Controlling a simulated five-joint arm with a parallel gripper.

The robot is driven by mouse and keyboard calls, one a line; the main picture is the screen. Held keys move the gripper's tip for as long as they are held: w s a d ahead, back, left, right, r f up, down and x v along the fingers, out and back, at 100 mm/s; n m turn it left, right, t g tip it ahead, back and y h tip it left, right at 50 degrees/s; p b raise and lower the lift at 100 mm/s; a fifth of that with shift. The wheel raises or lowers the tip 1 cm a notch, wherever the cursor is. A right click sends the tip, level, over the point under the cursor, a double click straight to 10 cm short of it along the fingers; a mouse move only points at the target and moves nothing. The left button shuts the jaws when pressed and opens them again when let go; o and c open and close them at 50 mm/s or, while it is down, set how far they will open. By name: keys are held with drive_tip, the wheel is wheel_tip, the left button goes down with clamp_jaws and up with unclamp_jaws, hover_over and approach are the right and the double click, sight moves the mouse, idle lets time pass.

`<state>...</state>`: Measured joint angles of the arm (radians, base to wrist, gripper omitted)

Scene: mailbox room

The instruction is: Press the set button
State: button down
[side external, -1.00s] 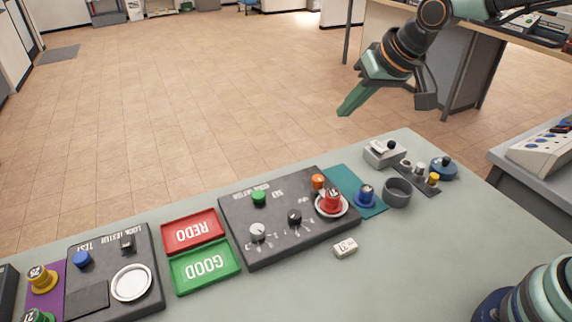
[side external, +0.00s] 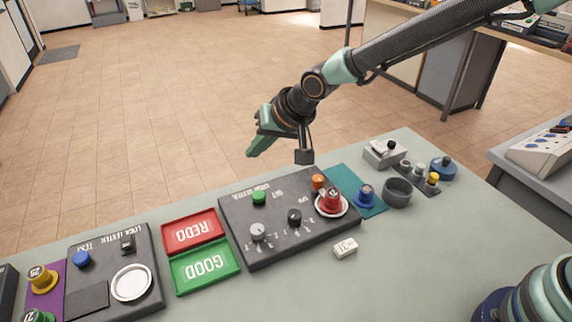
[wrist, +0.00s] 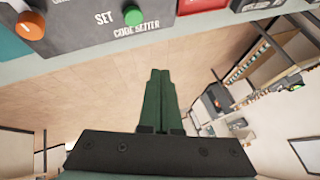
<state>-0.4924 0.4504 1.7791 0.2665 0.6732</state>
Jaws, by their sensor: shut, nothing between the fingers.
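The code setter (side external: 262,218) is a dark panel on the grey-green table. Its green button (side external: 259,198) sits beside the word SET near the panel's far edge. The green button also shows at the top of the wrist view (wrist: 133,15), with SET next to it. An orange button (side external: 318,182) is at the panel's far right; it shows at the top left of the wrist view (wrist: 31,25). My gripper (side external: 250,153) is shut and empty. It hangs above the table's far edge, apart from the green button.
A red knobbed piece (side external: 332,199) sits on a white ring on the panel. A red REDO tray (side external: 193,231) and a green GOOD tray (side external: 205,266) lie left of the panel. A small white block (side external: 345,248) lies in front. The table's front middle is clear.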

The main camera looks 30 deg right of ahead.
sight(260, 197)
drive_tip(key=shift+f, duration=4.4)
drive_tip(key=shift+s+a+f, duration=0.1)
drive_tip(key=shift+f, duration=0.35)
drive_tip(key=shift+f, duration=0.5)
drive_tip(key=shift+r, duration=0.9)
drive_tip(key=shift+r, duration=0.1)
